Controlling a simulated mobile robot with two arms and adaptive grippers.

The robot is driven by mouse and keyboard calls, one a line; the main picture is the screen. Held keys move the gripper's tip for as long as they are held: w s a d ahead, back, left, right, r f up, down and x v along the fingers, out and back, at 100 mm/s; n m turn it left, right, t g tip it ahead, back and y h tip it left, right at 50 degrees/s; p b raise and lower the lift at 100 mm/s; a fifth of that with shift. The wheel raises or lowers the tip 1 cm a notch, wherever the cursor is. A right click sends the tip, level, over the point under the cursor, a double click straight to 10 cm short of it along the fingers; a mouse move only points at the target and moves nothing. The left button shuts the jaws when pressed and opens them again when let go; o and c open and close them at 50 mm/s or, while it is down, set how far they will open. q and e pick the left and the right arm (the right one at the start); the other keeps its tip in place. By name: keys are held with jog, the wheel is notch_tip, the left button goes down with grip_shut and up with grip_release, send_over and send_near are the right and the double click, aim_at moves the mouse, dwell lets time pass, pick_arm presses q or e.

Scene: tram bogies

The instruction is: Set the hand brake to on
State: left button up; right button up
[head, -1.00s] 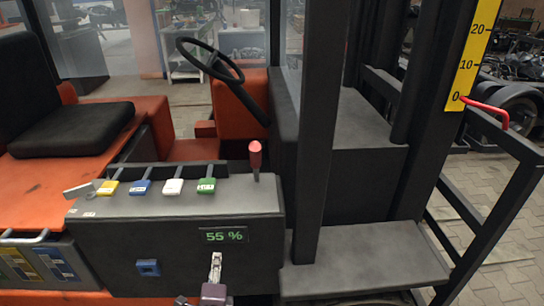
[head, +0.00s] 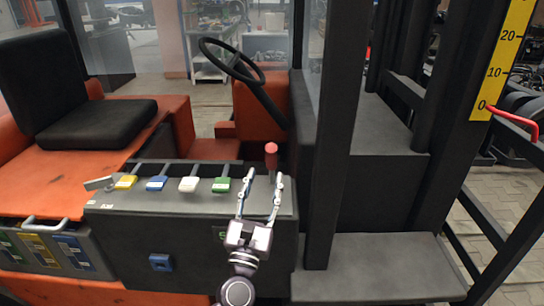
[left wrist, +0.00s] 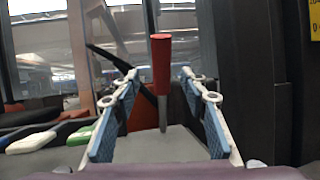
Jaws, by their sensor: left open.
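A lever with a red grip (head: 271,148), which looks like the hand brake, stands nearly upright at the right end of the grey console top (head: 215,201). No label on it can be read. My left gripper (head: 261,180) is open, just in front of the lever, with its fingers pointing at it. In the left wrist view the red grip (left wrist: 161,62) and its thin metal stem show centred between the open fingers (left wrist: 160,76), which do not appear to touch it. My right gripper is not in view.
Yellow, blue, white and green levers (head: 221,185) line the console left of my gripper. A black post (head: 328,150) stands close to the right. A steering wheel (head: 232,60) is behind, and a black seat (head: 95,125) is at left.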

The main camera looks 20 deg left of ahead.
aim_at(270, 162)
pick_arm(q)
jog(key=shift+w+d+r+m, duration=0.1)
jog(key=shift+w+r+m, duration=0.15)
jog(key=shift+w+m, duration=0.05)
jog(key=p+x, duration=0.2)
jog(key=x, duration=0.4)
jog(key=shift+w, duration=0.1)
jog(key=shift+w+r, duration=0.15)
jog(key=shift+w, duration=0.3)
jog(key=c, duration=1)
grip_shut()
